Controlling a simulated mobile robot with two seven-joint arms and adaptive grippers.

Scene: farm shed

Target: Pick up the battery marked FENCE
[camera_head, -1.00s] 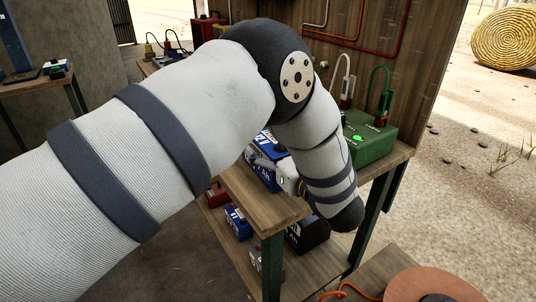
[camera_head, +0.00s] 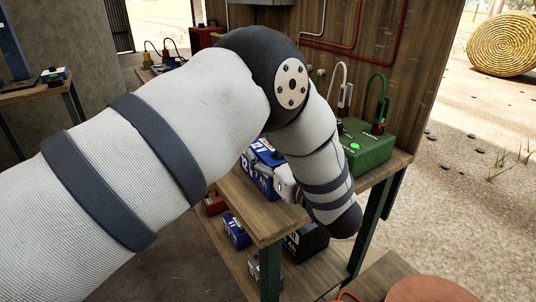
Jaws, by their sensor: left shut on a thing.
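My left arm reaches across the view and bends down at the wooden bench. My left gripper (camera_head: 285,184) shows only in part, as a pale piece below the forearm, against a blue and white battery (camera_head: 258,178) on the bench top. It is shut on this battery, though the fingertips are mostly hidden. White lettering shows on the battery, but I cannot read FENCE on it. The battery stands upright at the bench top. My right gripper is not in view.
A green box (camera_head: 368,150) with a lit green button stands on the bench, right of my arm. The lower shelf holds a red battery (camera_head: 214,204), a smaller blue one (camera_head: 236,231) and a black one (camera_head: 308,243). A hay bale (camera_head: 503,45) lies outside.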

